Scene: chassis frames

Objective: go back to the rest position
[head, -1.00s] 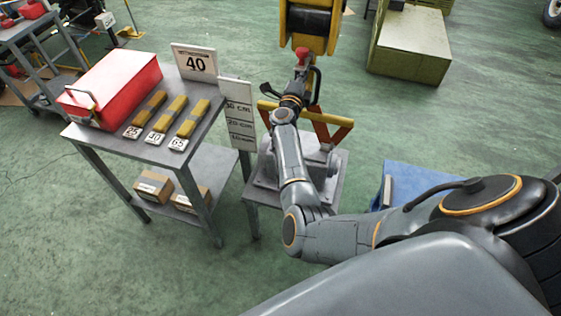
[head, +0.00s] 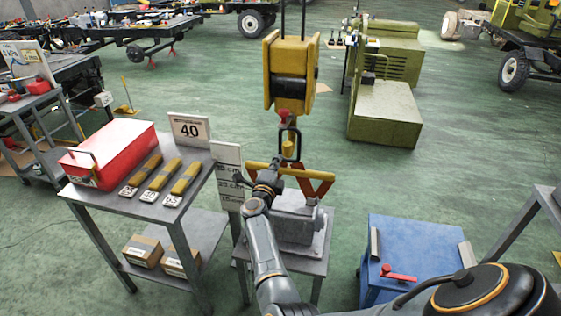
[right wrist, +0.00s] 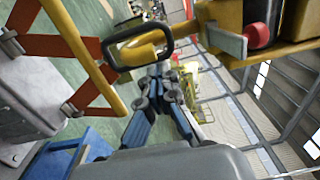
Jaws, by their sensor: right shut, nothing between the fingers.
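My right gripper (head: 266,180) is in front of the yellow lifting bar (head: 310,173), a little left of the black ring (head: 291,146). In the right wrist view its fingers (right wrist: 158,78) are together with nothing between them. The black ring links the bar to the hook under the yellow hoist block (head: 291,95). Red-orange straps (head: 320,187) run down from the bar to a grey casting (head: 300,218) on a small stand. The bar (right wrist: 85,55) and the ring (right wrist: 138,46) also show in the right wrist view, clear of the fingers. My left gripper is not in view.
A scale board (head: 228,180) stands beside the arm. A blue cabinet (head: 415,235) is at the right. Green floor lies beyond.

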